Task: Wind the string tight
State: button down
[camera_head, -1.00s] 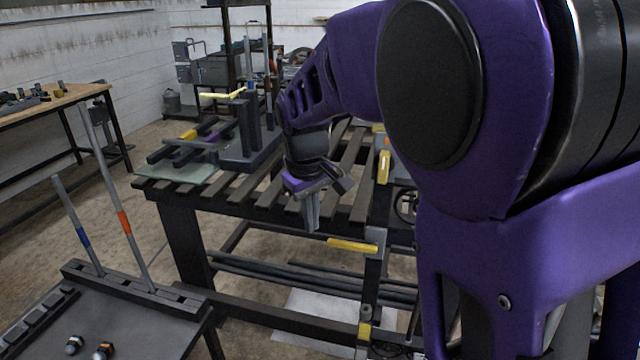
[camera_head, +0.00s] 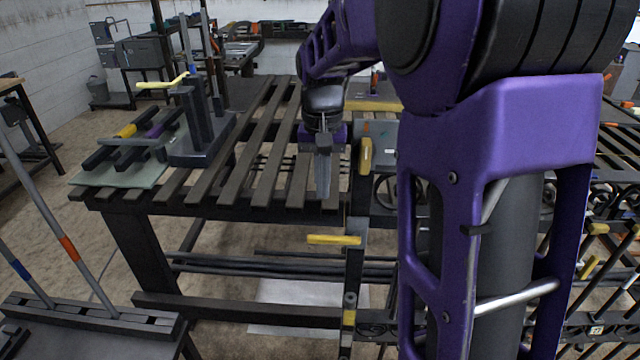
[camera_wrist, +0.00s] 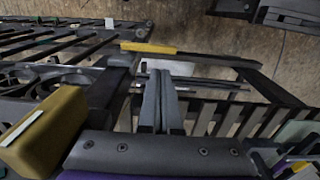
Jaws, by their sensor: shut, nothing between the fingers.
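My gripper (camera_head: 323,190) hangs fingers-down over the slatted table near its front right part. It is shut and empty; its two fingers also show pressed together in the wrist view (camera_wrist: 161,95). On the table's left stands a dark upright device (camera_head: 203,150) with posts and a yellow crank handle (camera_head: 163,84) on top. My gripper is to its right, apart from it. Beside the device lies a pale board (camera_head: 130,175) with dark bars, one yellow part and one purple part. I cannot make out any string.
The slatted table (camera_head: 275,165) has bare slats between device and gripper. A yellow-handled clamp (camera_head: 334,240) hangs at its front edge. A yellow block (camera_head: 365,155) sits right of my gripper. A rack with two rods (camera_head: 95,318) stands at the lower left. Dark scrollwork metal (camera_head: 605,225) is at the right.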

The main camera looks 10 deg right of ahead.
aim_at(317, 236)
notch_tip(317, 236, down, 11)
jog(key=shift+r+b, duration=0.15)
jog(key=shift+b, duration=0.45)
jog(key=shift+a+f+g+h+p, duration=0.35)
jog(key=shift+f+h, duration=0.25)
jog(key=shift+h, duration=0.2)
jog(key=f+h, duration=0.2)
jog(key=shift+w+a+g+h, duration=0.15)
jog(key=shift+a+g+h, duration=0.05)
jog(key=shift+g+h, duration=0.15)
notch_tip(317, 236, down, 3)
jog(key=g+h, duration=0.1)
jog(key=h, duration=0.2)
jog(key=shift+d+r+b, duration=0.1)
jog(key=shift+d+b, duration=0.05)
jog(key=shift+b, duration=0.2)
jog(key=s+d+f+g+h+b, duration=0.1)
jog(key=d+f+h+b, duration=0.3)
jog(key=h, duration=0.4)
jog(key=shift+s+f+g+b, duration=0.15)
jog(key=shift+f+g+b, duration=0.35)
jog(key=shift+g, duration=0.4)
